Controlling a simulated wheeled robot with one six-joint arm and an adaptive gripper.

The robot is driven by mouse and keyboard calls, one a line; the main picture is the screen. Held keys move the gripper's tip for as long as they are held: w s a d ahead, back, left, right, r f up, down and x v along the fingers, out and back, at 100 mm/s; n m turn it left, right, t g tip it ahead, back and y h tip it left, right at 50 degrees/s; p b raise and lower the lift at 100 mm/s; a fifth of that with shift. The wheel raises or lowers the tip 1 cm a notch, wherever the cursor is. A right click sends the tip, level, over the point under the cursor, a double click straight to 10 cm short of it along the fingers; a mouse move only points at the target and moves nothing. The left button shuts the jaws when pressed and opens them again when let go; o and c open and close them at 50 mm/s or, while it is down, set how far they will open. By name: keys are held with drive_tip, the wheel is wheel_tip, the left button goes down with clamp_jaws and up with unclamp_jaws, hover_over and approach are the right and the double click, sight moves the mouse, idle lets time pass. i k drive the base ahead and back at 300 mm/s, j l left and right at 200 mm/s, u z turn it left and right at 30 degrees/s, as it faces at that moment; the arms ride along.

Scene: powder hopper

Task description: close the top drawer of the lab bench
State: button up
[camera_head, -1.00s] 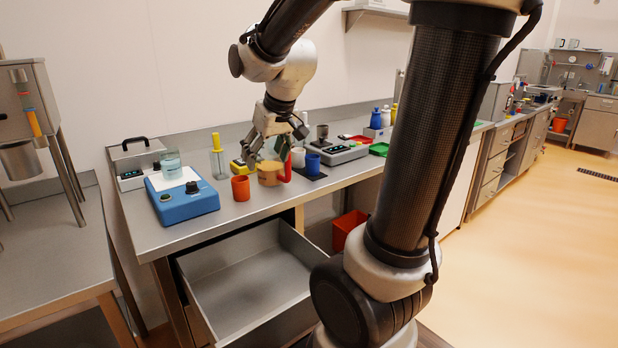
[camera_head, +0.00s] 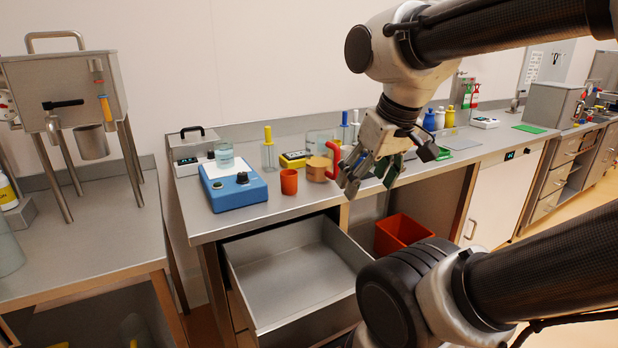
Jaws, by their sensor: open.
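The top drawer (camera_head: 290,278) of the lab bench (camera_head: 235,226) is pulled well out and looks empty. Its grey tray shows below the worktop, and its front right part is hidden behind my arm. My gripper (camera_head: 362,188) is open and empty. It hangs in front of the bench's front edge, above and to the right of the drawer, and does not appear to touch it.
On the worktop stand a blue stirrer (camera_head: 234,188) with a beaker (camera_head: 224,155), an orange cup (camera_head: 289,181) and a tan jar (camera_head: 317,168). A red bin (camera_head: 402,234) sits under the bench. A metal hopper (camera_head: 65,88) stands on the left table.

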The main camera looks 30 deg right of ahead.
sight(292, 284)
drive_tip(key=k+l, duration=0.1)
drive_tip(key=l, duration=0.2)
drive_tip(key=k+l, duration=0.1)
drive_tip(key=l, duration=0.2)
drive_tip(key=k+j, duration=0.65)
drive_tip(key=k+j+z, duration=0.05)
drive_tip(key=k, duration=0.05)
